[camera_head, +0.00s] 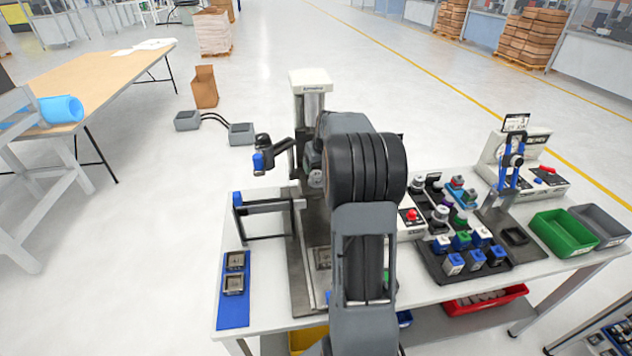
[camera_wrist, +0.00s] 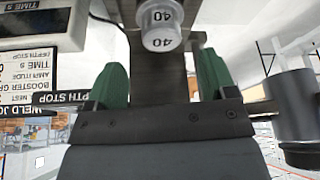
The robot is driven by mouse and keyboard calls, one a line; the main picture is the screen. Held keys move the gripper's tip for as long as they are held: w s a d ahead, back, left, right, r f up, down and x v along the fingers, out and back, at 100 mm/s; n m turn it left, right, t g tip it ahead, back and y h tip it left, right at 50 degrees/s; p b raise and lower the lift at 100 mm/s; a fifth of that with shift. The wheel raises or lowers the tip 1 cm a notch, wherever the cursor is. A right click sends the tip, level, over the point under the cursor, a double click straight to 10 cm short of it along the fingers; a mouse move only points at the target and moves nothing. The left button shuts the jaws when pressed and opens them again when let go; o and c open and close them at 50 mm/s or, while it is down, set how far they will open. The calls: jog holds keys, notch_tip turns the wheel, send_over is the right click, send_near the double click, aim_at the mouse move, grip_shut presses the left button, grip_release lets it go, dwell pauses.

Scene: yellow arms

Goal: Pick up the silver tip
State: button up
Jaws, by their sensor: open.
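A silver cylindrical tip (camera_wrist: 162,38) marked 40 shows at the top middle of the wrist view. A wider silver part, also marked 40, adjoins it above. My gripper (camera_wrist: 161,78) is open, its two green fingers standing apart on the left and right. The tip lies beyond the fingers, between their lines, and no finger touches it. In the head view my dark arm covers the middle of the bench and hides my gripper. I cannot make out this tip there.
A white press column (camera_head: 310,95) stands behind my arm. A black tray (camera_head: 465,275) with several blue, white and green pieces is at right. A green bin (camera_head: 563,234) and another press (camera_head: 512,160) stand beyond. A blue mat (camera_head: 234,310) lies at left.

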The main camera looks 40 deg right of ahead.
aim_at(316, 173)
jog(key=shift+p+x, duration=1.3)
jog(key=shift+x, duration=1.7)
jog(key=shift+w+a, duration=0.1)
jog(key=shift+r, duration=0.1)
jog(key=c, duration=1.2)
